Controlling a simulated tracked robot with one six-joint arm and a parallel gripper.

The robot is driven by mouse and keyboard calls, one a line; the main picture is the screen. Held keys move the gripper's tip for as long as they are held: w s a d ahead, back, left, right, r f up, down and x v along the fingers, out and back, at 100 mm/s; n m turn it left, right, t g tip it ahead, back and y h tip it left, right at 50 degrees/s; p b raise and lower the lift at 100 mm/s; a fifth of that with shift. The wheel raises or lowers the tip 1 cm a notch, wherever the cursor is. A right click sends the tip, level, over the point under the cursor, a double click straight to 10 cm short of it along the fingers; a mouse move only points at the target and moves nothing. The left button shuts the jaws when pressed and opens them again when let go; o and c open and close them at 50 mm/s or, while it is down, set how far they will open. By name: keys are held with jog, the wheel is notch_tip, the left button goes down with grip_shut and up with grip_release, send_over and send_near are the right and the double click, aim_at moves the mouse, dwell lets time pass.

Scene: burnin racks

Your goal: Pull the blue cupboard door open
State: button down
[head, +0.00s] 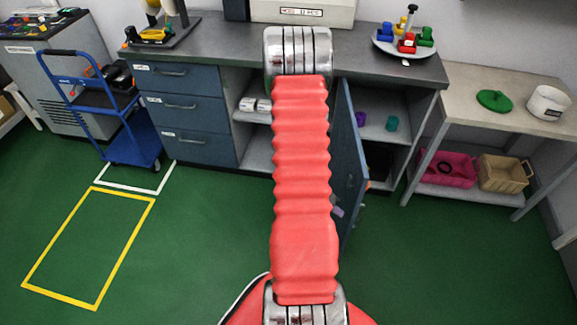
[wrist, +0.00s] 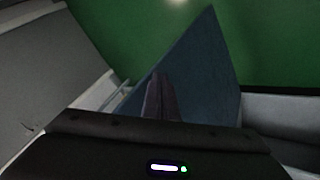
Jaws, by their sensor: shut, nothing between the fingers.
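The blue cupboard door (head: 349,160) stands swung well out from the counter front, just right of my red arm in the head view. The shelves beside it are exposed. In the wrist view the door's blue panel (wrist: 205,70) fills the middle, with green floor beyond it. My gripper (wrist: 157,78) shows as two dark fingers closed together in front of the panel, with nothing between them. I cannot tell whether the fingertips touch the door. In the head view my gripper is hidden behind my arm.
The grey counter (head: 215,45) has blue drawers (head: 180,77) at left. A blue cart (head: 132,148) stands farther left. A side table (head: 485,95) with a pink bin (head: 445,170) beneath stands at right. Green floor (head: 160,240) is clear in front.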

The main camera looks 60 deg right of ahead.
jog(key=w+a+r, duration=0.4)
jog(key=a+r, duration=0.3)
jog(key=r, duration=0.1)
jog(key=shift+w+a, duration=0.2)
jog(key=shift+a, duration=0.1)
dwell(0.9)
